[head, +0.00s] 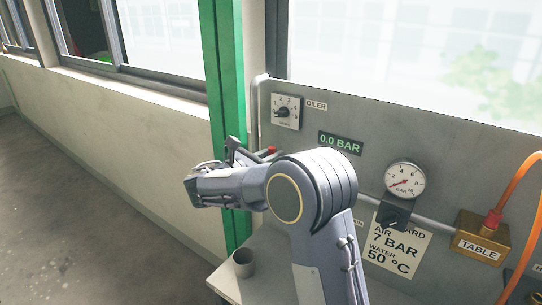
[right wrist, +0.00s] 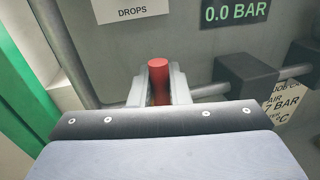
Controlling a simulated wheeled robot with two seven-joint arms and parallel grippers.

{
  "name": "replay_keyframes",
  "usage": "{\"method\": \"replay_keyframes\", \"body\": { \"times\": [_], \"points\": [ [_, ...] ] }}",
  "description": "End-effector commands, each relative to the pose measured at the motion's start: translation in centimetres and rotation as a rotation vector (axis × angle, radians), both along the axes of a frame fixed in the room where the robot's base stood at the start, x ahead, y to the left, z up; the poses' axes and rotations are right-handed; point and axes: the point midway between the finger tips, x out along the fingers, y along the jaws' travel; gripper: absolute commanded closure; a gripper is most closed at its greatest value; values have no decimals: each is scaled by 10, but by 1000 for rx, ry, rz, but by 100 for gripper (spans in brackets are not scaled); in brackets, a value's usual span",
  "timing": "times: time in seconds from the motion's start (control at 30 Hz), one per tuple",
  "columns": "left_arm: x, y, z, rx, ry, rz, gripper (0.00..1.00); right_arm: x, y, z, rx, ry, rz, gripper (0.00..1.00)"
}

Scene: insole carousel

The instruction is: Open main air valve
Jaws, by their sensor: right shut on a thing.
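A red handle (right wrist: 158,75) stands upright in the right wrist view, in front of the grey panel and its pipe. My right gripper (right wrist: 158,92) is shut on it, with one pale finger on each side. In the head view the red handle's end (head: 269,150) shows just beyond my right gripper (head: 255,157); my own arm hides much of the area below. The valve body behind the handle is hidden. The green display (head: 340,143) reads 0.0 BAR, also in the right wrist view (right wrist: 235,11). My left gripper is not in view.
A round pressure gauge (head: 404,180), a dial (head: 286,111) and a brass block marked TABLE (head: 482,238) with an orange hose (head: 515,182) are on the panel. A green post (head: 225,80) stands close left of it. A grey cup (head: 243,262) is below my arm.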

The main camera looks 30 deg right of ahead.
Motion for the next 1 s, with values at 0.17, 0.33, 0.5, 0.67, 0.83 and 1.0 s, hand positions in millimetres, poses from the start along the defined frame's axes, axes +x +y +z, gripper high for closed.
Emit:
{"method": "replay_keyframes", "body": {
  "times": [0.17, 0.33, 0.5, 0.67, 0.83, 1.0],
  "points": [
    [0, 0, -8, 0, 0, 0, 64, -5, -2, -2, 29, -68, -1, 100],
    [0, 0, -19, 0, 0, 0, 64, -12, -5, -5, 76, -184, 1, 100],
    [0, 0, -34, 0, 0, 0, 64, -21, -8, -9, 137, -327, -1, 100],
    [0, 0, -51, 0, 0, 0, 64, -28, -12, -14, 196, -470, 0, 100],
    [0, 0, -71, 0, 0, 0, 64, -36, -15, -21, 259, -619, 0, 100],
    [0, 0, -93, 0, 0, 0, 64, -43, -17, -29, 321, -768, -1, 100]
  ]
}}
